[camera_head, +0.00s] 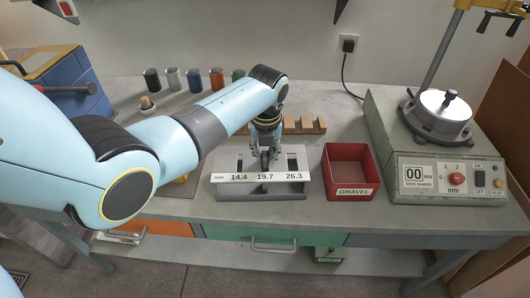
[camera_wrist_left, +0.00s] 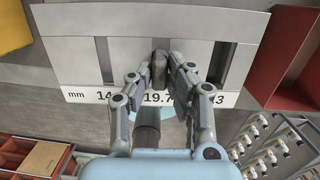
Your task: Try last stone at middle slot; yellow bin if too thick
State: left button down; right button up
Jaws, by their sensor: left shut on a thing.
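My left gripper (camera_head: 266,152) is shut on a grey stone, above the gauge plate. In the left wrist view the gripper (camera_wrist_left: 164,85) pinches the stone (camera_wrist_left: 160,68) between its fingertips. The grey gauge plate (camera_head: 224,160) has three slots labelled 14.4, 19.7 and 26.3 mm; it also shows in the wrist view (camera_wrist_left: 75,45). The stone is at the middle slot, 19.7; I cannot tell whether it enters the slot. A yellow bin (camera_wrist_left: 12,28) shows in part at the wrist view's upper left; my arm mostly hides that area in the head view. My right gripper is not in view.
A red bin marked GRAVEL (camera_head: 352,191) stands right of the gauge. A sieve shaker (camera_head: 440,160) stands farther right. Several coloured cups (camera_head: 194,80) and a wooden rack (camera_head: 305,125) are behind. Blue drawers (camera_head: 70,78) stand at the left.

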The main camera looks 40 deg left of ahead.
pick_arm(q)
jog(key=c, duration=1.2)
grip_release()
jog(key=r, duration=0.8)
jog(key=s+d+r, duration=0.1)
jog(key=r, duration=0.3)
